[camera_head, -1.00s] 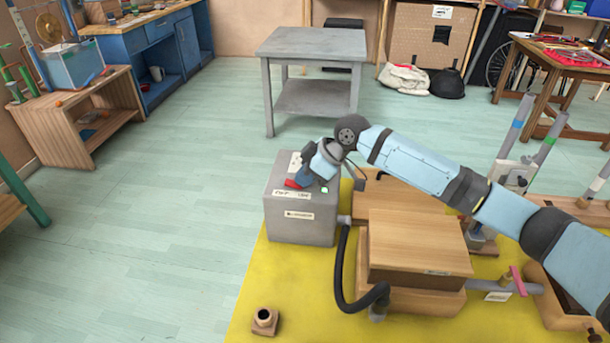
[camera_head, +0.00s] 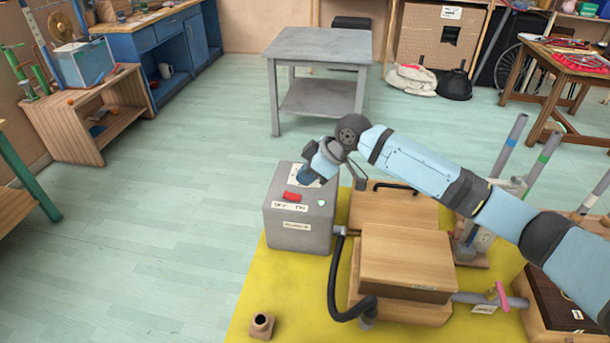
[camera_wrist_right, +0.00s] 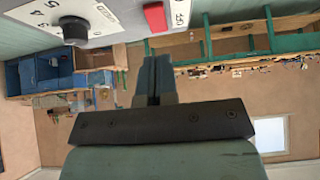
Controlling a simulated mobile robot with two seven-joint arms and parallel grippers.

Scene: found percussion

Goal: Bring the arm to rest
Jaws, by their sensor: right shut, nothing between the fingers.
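My right arm (camera_head: 420,170) reaches in from the right in the head view, over the wooden boxes to the grey box (camera_head: 283,240). My right gripper (camera_head: 304,177) is shut and empty, just above and behind the red switch (camera_head: 292,197) on the box's top. In the right wrist view the shut fingers (camera_wrist_right: 155,80) show in the middle, apart from the red switch (camera_wrist_right: 155,17) and a dark round knob (camera_wrist_right: 75,28) on a numbered dial. The gripper partly hides the box's top in the head view. My left gripper is not in view.
Wooden boxes (camera_head: 408,262) and a black hose (camera_head: 338,290) stand right of the grey box on a yellow mat (camera_head: 290,290). A small wooden block (camera_head: 262,325) with a hole is in front. A grey table (camera_head: 318,42) stands behind. The floor at left is clear.

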